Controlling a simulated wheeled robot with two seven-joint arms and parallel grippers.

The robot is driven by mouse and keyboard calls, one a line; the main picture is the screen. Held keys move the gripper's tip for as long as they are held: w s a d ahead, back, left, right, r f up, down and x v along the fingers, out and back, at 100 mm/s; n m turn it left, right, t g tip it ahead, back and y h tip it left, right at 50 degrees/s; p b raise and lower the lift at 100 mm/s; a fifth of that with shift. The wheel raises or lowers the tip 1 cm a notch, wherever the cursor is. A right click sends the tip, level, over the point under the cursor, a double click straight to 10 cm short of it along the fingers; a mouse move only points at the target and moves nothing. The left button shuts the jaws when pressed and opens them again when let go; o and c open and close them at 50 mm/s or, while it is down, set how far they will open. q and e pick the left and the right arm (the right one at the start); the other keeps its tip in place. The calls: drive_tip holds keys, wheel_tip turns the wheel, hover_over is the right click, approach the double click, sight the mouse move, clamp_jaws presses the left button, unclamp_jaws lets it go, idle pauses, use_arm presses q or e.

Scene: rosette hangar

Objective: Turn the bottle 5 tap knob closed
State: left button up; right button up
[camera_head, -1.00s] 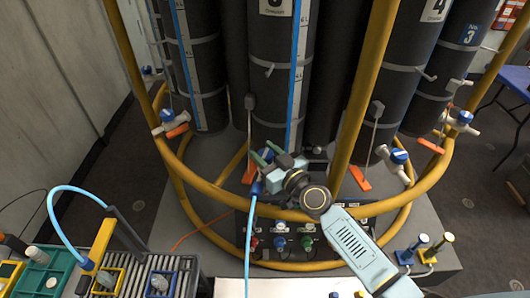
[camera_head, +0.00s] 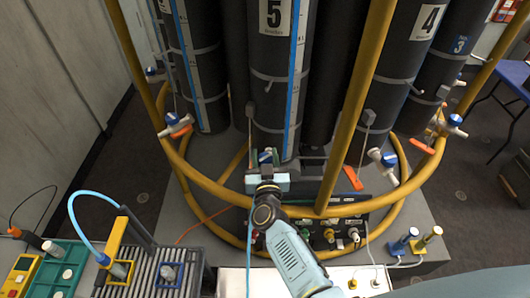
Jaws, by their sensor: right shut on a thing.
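Bottle 5 (camera_head: 275,85) is the dark cylinder at the centre with a white "5" label. My right arm comes in from the lower right. Its gripper (camera_head: 265,157) is at the foot of bottle 5, with its fingers pointing away from me around the tap. It is shut on the bottle 5 tap knob, of which only a little blue shows between the fingers. The gripper hides most of the tap, so I cannot tell the knob's angle. My left gripper is not in view.
A yellow rail (camera_head: 225,192) circles the bottles, with an upright post (camera_head: 347,110) right of my gripper. Other taps with blue knobs stand at left (camera_head: 175,121) and right (camera_head: 388,157). A roller rack (camera_head: 140,278) is at lower left. A thin blue hose hangs beside my wrist.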

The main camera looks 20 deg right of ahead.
drive_tip(key=shift+m+h, duration=0.5)
drive_tip(key=shift+h, duration=0.2)
drive_tip(key=o, duration=1)
